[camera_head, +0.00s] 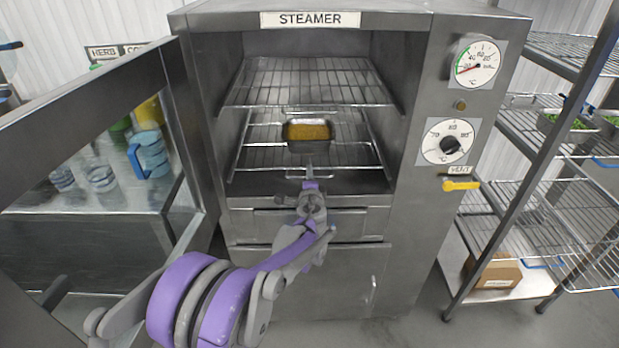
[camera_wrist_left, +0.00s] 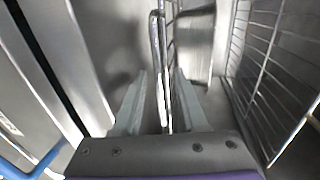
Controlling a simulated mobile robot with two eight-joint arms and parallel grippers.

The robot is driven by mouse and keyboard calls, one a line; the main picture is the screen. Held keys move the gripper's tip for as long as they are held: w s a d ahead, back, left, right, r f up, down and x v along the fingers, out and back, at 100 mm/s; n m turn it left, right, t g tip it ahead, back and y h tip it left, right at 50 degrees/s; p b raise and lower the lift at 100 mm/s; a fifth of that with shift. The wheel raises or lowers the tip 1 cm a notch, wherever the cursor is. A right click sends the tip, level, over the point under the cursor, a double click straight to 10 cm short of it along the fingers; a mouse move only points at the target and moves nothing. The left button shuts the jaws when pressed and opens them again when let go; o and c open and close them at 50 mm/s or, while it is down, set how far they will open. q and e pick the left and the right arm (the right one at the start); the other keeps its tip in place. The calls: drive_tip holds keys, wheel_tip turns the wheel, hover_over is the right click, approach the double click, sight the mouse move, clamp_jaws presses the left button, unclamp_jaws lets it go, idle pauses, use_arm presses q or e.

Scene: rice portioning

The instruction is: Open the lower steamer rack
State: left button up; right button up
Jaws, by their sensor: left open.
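The steamer (camera_head: 270,20) stands open, with an upper rack (camera_head: 260,84) and a lower rack (camera_head: 250,158) inside. A metal pan (camera_head: 308,148) of yellow-orange food sits on the lower rack. My left gripper (camera_head: 310,172) is at the middle of the lower rack's front edge. In the left wrist view, the open fingers (camera_wrist_left: 158,85) lie on either side of the rack's front bar (camera_wrist_left: 156,45), with a gap showing. The pan also shows there (camera_wrist_left: 196,50). My right gripper is out of view.
The steamer's glass door (camera_head: 185,110) is swung open to the left, close to my left arm. A yellow vent handle (camera_head: 460,185) and dials are on the right panel. Wire shelving (camera_head: 500,200) stands at the right, with a cardboard box (camera_head: 495,272) low down.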

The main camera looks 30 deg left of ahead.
use_arm(q)
drive_tip(key=shift+c, duration=0.3)
clamp_jaws()
idle(1.2)
